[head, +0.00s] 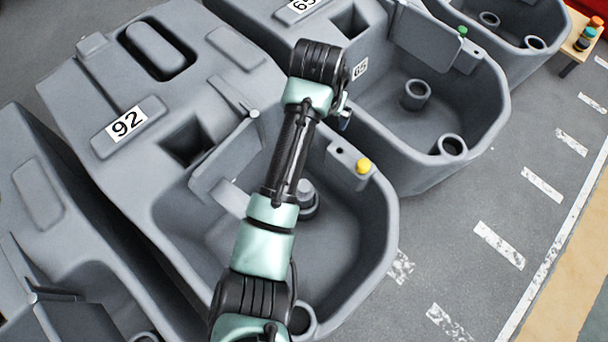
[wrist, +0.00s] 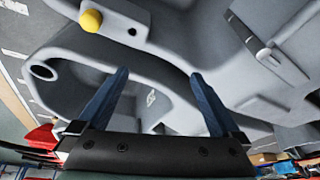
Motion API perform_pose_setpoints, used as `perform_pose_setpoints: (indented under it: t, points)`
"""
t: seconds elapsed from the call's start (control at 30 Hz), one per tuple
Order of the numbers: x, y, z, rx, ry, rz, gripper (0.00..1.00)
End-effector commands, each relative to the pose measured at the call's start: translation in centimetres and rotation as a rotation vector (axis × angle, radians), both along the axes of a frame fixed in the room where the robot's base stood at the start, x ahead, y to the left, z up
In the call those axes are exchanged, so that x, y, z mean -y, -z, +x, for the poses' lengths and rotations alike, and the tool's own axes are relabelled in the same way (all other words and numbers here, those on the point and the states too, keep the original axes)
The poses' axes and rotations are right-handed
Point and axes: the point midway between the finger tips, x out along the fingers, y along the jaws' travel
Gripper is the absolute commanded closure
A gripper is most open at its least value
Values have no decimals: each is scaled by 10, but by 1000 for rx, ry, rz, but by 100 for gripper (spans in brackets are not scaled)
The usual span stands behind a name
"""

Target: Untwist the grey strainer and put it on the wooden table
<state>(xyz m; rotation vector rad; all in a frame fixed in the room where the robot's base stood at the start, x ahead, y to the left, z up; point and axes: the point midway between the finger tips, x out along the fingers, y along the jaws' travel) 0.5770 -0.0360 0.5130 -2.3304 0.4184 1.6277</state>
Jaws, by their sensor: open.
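A grey cylindrical piece (head: 306,196), which looks like the strainer, stands on the floor of the tank marked 92, partly hidden behind my arm. I cannot see it clearly in the wrist view. The small wooden table (head: 567,50) is at the far top right, with several coloured caps on it. My gripper (head: 345,118) is above the wall between tanks 92 and 65, apart from the grey piece. In the wrist view its two blue fingers (wrist: 160,73) are spread with nothing between them.
A yellow knob (head: 363,166) sits on the rim of tank 92 (head: 388,225); it also shows in the wrist view (wrist: 91,20). Tank 65 (head: 490,110) holds a ring-shaped port (head: 415,95) and has a green knob (head: 462,32). Open floor with white dashes lies right of the tanks.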

Motion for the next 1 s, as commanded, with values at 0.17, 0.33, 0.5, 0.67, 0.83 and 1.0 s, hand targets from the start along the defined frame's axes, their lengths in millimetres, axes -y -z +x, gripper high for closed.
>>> perform_pose_setpoints:
  t: [0.17, 0.33, 0.5, 0.67, 0.83, 1.0]
  points:
    - [-21, 95, -36, -194, -6, 49, 0]
    - [-32, 133, -58, -301, -8, 74, 0]
    - [-35, 147, -66, -337, -9, 82, 0]
    - [-36, 167, -67, -339, -9, 84, 0]
    - [-36, 200, -66, -338, -10, 83, 0]
    - [-36, 230, -66, -335, -10, 84, 0]
